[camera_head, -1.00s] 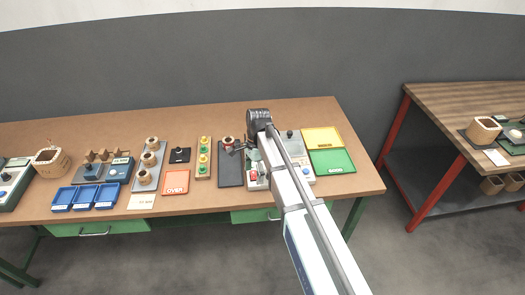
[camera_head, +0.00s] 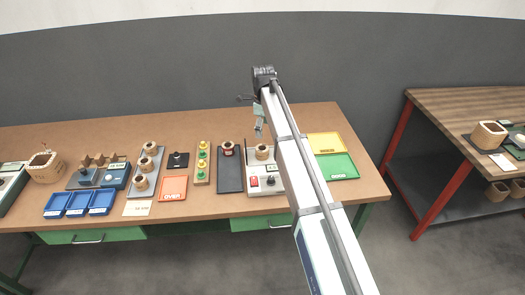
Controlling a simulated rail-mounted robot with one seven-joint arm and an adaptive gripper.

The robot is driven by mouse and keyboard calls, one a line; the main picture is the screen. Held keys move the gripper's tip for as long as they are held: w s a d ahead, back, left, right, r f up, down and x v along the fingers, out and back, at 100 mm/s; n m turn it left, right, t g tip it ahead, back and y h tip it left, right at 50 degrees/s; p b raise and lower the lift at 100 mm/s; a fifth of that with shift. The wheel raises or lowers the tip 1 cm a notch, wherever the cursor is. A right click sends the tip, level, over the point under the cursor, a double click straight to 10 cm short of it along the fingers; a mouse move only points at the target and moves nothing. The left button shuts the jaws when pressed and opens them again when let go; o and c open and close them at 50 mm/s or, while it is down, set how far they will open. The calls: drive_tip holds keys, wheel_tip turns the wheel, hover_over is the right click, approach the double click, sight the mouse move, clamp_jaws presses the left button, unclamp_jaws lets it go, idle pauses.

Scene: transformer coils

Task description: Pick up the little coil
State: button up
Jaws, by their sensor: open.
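Several tan coils are in view, and I cannot tell for certain which one is the little coil. One coil with a reddish winding (camera_head: 226,149) stands on the dark tray (camera_head: 230,180). Another coil (camera_head: 262,152) stands on the white tester (camera_head: 268,185), just right of that tray. Three more stand in a row on a grey tray: the back coil (camera_head: 150,148), the middle coil (camera_head: 146,163) and the front coil (camera_head: 141,183). My gripper (camera_head: 259,130) is open and small in view. It appears above the tester's coil, apart from it, partly hidden by my arm.
Several blue bins (camera_head: 79,203) sit at the bench's left front. An orange OVER tray (camera_head: 173,189), a rack with green and yellow pieces (camera_head: 202,161), a yellow tray (camera_head: 325,143) and a green tray (camera_head: 337,167) lie on the bench. A second bench (camera_head: 455,105) stands right.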

drive_tip(key=p, duration=0.1)
hover_over(262, 147)
drive_tip(key=s, duration=0.2)
drive_tip(key=f, duration=0.5)
drive_tip(key=shift+w+d+f, duration=0.15)
drive_tip(key=shift+w+d, duration=0.1)
drive_tip(key=shift+a+f+p, duration=0.2)
drive_tip(key=shift+f+p, duration=1.2)
drive_tip(key=shift+f, duration=1.3)
drive_tip(key=c, duration=1.4)
drive_tip(key=shift+c, duration=0.2)
drive_tip(key=shift+r, duration=0.2)
